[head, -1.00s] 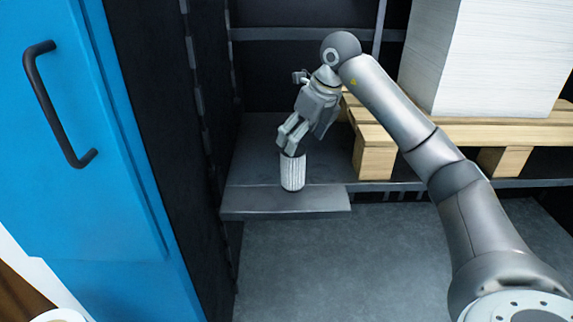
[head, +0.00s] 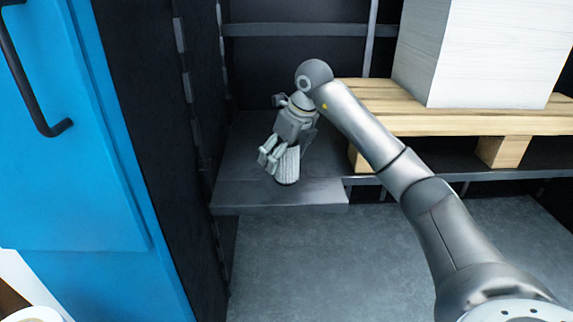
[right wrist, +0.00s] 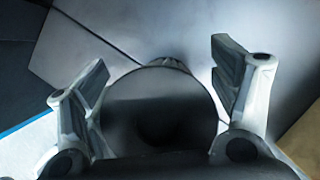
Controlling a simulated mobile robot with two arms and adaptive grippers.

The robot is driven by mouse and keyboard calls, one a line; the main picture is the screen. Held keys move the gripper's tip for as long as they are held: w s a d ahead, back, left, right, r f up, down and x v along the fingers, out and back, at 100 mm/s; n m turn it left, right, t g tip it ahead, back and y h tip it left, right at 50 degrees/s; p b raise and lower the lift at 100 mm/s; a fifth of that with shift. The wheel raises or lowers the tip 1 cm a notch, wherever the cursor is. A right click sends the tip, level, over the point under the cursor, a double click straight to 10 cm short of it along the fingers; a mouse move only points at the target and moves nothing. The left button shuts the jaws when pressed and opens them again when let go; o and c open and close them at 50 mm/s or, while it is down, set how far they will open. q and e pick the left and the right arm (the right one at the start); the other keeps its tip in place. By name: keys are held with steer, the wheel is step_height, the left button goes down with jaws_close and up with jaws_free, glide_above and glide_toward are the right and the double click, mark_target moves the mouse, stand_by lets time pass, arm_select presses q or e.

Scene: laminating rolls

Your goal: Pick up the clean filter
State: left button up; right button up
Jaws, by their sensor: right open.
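The clean filter (head: 288,167) is a small white pleated cylinder with dark ends, standing upright on a dark metal shelf (head: 285,195). My right gripper (head: 269,160) is at the filter and partly covers its upper left side in the head view. In the right wrist view, the filter's dark round end (right wrist: 160,110) lies between the two spread fingers of the right gripper (right wrist: 168,85). Gaps show on both sides, so the fingers look open around it, not clamped. My left gripper is not in view.
A wooden pallet (head: 400,122) with a tall stack of white sheets (head: 485,55) stands to the right of the shelf. A blue cabinet door (head: 75,190) with a dark handle (head: 30,90) is at the left. Grey floor (head: 400,250) is clear in front.

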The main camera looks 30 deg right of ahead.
steer(key=c, duration=1.1)
steer(key=shift+r, duration=0.15)
